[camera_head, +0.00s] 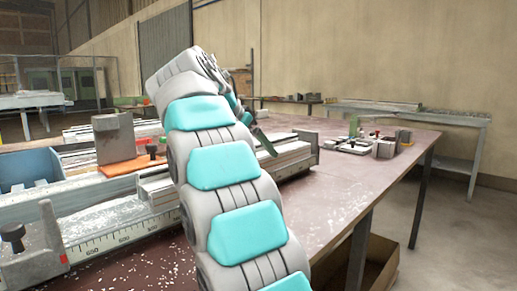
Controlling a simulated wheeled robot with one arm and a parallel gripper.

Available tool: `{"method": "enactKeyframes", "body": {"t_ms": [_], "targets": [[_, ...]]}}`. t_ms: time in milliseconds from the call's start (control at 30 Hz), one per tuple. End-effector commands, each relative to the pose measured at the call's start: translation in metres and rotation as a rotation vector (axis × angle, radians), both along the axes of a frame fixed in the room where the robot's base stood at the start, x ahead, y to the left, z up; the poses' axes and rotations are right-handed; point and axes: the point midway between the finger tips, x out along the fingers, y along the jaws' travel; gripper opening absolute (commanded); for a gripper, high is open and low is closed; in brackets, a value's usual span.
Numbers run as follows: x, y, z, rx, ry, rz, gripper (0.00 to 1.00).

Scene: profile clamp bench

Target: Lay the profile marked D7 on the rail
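A long pale rail (105,243) with a printed scale runs along the front left of the bench. Several pale bar-like profiles (291,151) lie along the bench behind my arm. No D7 mark can be read on any of them. My arm rises across the middle of the view and bends over at the top. It hides part of the rail and bars.
A grey metal block (114,137) stands on an orange plate (133,164). A blue bin (30,168) is at the left. A black-knobbed clamp (37,240) sits at the rail's near left end. Small fixtures (375,145) stand far right. The reddish bench top (345,185) is clear at right.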

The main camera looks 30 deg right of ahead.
Motion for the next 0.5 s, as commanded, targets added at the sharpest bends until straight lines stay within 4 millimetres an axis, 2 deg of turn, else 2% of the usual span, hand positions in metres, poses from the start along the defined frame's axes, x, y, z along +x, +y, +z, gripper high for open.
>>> {"method": "enactKeyframes", "body": {"t_ms": [33, 100, 500], "targets": [[-0.0001, 0.0000, 0.0004, 0.000, 0.000, 0.000, 0.94], [-0.0001, 0.0000, 0.0004, 0.000, 0.000, 0.000, 1.00], [-0.0013, 0.0034, 0.0069, 0.000, -0.001, -0.001, 1.00]]}}
